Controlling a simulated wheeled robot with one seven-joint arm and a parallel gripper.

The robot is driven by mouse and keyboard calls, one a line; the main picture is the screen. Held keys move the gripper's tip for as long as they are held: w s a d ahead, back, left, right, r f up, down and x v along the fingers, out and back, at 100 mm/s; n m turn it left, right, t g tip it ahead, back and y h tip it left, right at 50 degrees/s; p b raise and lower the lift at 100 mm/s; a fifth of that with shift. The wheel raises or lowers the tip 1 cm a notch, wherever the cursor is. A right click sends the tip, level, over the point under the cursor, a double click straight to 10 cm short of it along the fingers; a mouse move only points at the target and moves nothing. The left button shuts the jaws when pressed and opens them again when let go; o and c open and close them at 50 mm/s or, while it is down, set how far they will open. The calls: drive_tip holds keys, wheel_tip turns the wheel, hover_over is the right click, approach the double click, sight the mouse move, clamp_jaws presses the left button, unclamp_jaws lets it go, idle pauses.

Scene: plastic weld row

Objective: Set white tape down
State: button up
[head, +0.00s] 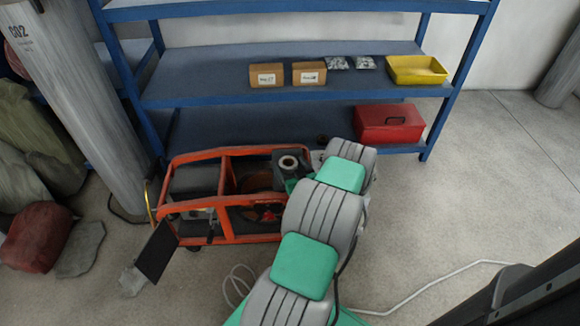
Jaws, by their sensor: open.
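The white tape (289,162) is a small pale ring with a dark centre. It shows in the head view at the top right of an orange-framed machine (225,239), against a dark block-like surface. My gripper (300,170) is close beside the tape, at the end of my grey and green arm, and is open. My arm's last links hide most of the gripper. I cannot tell whether the fingers touch the tape or exactly what the tape rests on.
A blue shelf rack (210,97) behind holds two cardboard boxes (267,75), a yellow bin (417,70) and a red toolbox (389,123). A grey gas cylinder (75,100) stands at left. A white cable (430,285) lies on the floor. The right floor is mostly clear.

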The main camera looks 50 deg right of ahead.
drive_tip(key=p+v, duration=0.1)
drive_tip(key=v, duration=1.1)
drive_tip(key=shift+d+r+p, duration=0.1)
drive_tip(key=shift+p, duration=0.3)
drive_tip(key=w+a+r+n+g+y, duration=0.1)
drive_tip(key=w+a+r+n+y, duration=0.3)
drive_tip(key=w+a, duration=0.4)
drive_tip(key=w+a+r+n+g+y, duration=0.1)
drive_tip(key=w+a+r+n+y, duration=0.2)
drive_tip(key=w+a+y, duration=0.45)
drive_tip(key=s+a+r+n+g, duration=0.1)
drive_tip(key=a+r+g, duration=0.25)
drive_tip(key=a, duration=0.55)
drive_tip(key=s+a+r+n+g, duration=0.1)
drive_tip(key=a+r+g, duration=0.3)
drive_tip(key=a, duration=0.6)
drive_tip(key=s+a+r+m+g+h, duration=0.2)
drive_tip(key=s+a+r+m+h, duration=0.1)
drive_tip(key=s+a+r, duration=0.55)
wheel_tip(320, 180, up, 25)
drive_tip(key=s+d+t+p, duration=0.1)
drive_tip(key=p, duration=2.2)
drive_tip(key=shift+s, duration=0.35)
drive_tip(key=shift+d, duration=0.1)
